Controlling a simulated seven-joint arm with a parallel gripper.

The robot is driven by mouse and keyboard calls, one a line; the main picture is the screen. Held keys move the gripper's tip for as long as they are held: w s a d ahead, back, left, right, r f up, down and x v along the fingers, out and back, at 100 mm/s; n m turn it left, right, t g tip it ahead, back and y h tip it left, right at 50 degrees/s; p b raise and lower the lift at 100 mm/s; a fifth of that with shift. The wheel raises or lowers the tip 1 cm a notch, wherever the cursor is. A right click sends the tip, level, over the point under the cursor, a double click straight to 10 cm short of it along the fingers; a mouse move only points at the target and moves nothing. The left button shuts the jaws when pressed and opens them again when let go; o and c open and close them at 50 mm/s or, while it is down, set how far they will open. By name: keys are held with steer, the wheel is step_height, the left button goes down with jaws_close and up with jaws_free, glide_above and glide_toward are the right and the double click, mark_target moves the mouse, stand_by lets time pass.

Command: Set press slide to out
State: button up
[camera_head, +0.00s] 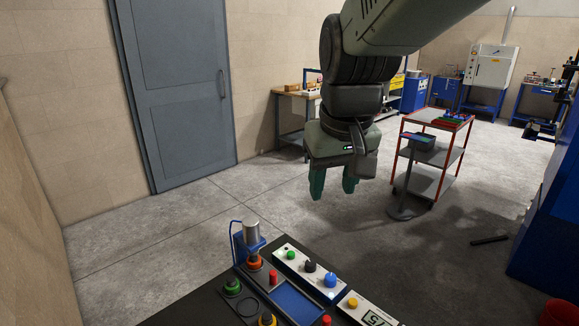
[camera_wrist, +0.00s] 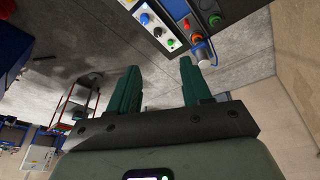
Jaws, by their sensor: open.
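The control panel (camera_head: 279,258) is a light strip at the bottom of the head view. It carries a green button (camera_head: 290,255), a black selector knob (camera_head: 310,266) and a blue knob (camera_head: 330,280). I cannot read which control is the press slide. In the wrist view the blue knob (camera_wrist: 144,19), black knob (camera_wrist: 157,32) and green button (camera_wrist: 170,42) show at the top, beyond the fingers. My gripper (camera_head: 333,190) is open and empty, hanging in the air above and behind the panel. Its two green fingers also show in the wrist view (camera_wrist: 160,68).
Beside the strip are red and orange buttons (camera_head: 273,277), a blue tray (camera_head: 297,302), a metal cylinder in a blue holder (camera_head: 251,232) and a display box (camera_head: 375,318). A red-framed cart (camera_head: 447,163) stands behind on the right. The floor left of my gripper is clear.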

steer(key=w+a+f+n+g, duration=0.1)
steer(key=w+a+f, duration=0.2)
steer(key=w+f, duration=0.35)
steer(key=n+g, duration=0.2)
steer(key=n, duration=0.1)
glide_above(273, 273)
step_height(273, 273, down, 21)
steer(key=shift+w+f, duration=0.15)
steer(key=shift+f, duration=0.5)
step_height(273, 273, down, 10)
steer(key=shift+c, duration=0.2)
jaws_close()
